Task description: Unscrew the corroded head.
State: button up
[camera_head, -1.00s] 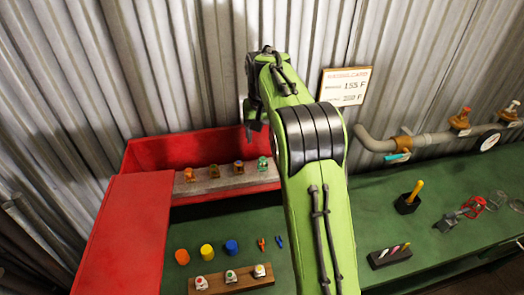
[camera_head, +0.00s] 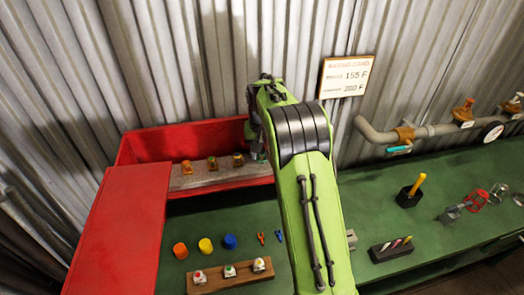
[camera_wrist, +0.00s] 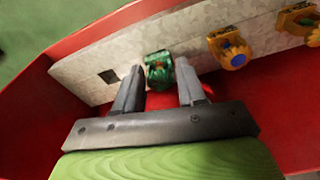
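A green, corroded-looking head (camera_wrist: 158,70) sits on the grey mounting strip (camera_wrist: 80,68) inside the red box. In the wrist view my gripper (camera_wrist: 157,88) is open, with one finger on each side of the green head. I cannot tell whether the fingers touch it. In the head view my gripper (camera_head: 256,148) is at the right end of the strip (camera_head: 220,177) and largely covers the green head. Three orange-brown heads, the nearest to my gripper being this one (camera_head: 238,160), stand along the strip to the left.
The red box wall (camera_head: 190,137) rises behind the strip. Orange, yellow and blue caps (camera_head: 230,242) and a wooden rack (camera_head: 230,276) of small heads are on the green bench. A pipe (camera_head: 376,135) with valves runs at right. A rating card (camera_head: 346,77) hangs on the wall.

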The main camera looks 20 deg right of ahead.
grip_shut()
jog(key=n+p, duration=0.1)
jog(key=n, duration=0.3)
jog(key=shift+d+r+y, duration=0.1)
jog(key=shift+r+y, duration=0.05)
jog(key=shift+y, duration=0.15)
jog(key=shift+n, duration=0.9)
jog(key=n+p, duration=0.1)
jog(key=n, duration=0.2)
jog(key=shift+y, duration=0.3)
jog(key=n, duration=0.2)
jog(key=shift+n, duration=0.4)
